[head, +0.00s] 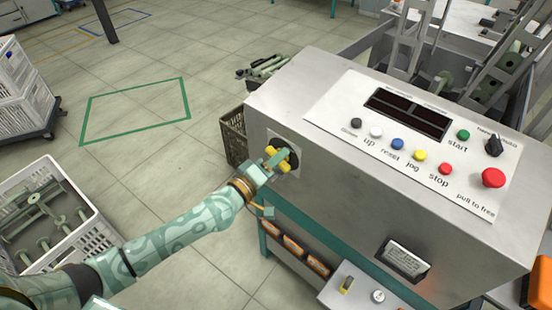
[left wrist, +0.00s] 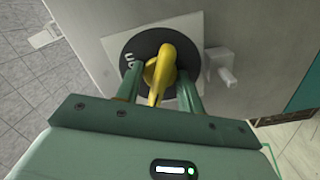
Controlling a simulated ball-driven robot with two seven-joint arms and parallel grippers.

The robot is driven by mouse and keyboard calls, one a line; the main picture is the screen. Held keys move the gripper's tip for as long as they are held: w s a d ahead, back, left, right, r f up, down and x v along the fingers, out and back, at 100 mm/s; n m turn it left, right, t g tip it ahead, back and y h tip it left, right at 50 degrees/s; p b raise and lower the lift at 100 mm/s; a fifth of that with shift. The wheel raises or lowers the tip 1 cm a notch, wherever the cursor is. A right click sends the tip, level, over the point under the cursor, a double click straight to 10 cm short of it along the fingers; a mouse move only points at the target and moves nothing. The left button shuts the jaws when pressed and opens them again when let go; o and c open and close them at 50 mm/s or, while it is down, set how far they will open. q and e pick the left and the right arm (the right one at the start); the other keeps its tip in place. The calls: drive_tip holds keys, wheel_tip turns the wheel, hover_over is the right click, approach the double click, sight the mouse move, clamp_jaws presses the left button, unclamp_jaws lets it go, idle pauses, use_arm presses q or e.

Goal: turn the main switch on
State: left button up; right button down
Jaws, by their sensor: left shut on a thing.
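The main switch is a yellow handle (left wrist: 162,72) on a black round disc (left wrist: 142,48) with a pale square plate behind it. It is on the left side face of the grey control cabinet (head: 345,185). White lettering shows on the disc left of the handle in the left wrist view. In the head view the yellow handle (head: 284,160) is partly covered by my left gripper (head: 275,161). My left gripper is shut on the handle, with one finger on each side of it in the left wrist view (left wrist: 158,84). My right gripper is out of view.
The cabinet top has several buttons, a red stop knob (head: 493,178), a black selector (head: 494,145) and dark displays (head: 408,113). A white crate of bobbins (head: 82,232) stands at lower left. A dark crate (head: 233,137) stands behind the cabinet's left side. The floor between is open.

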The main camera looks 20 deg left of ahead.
use_arm(q)
drive_tip(key=shift+m, duration=1)
drive_tip(key=shift+m+p, duration=0.3)
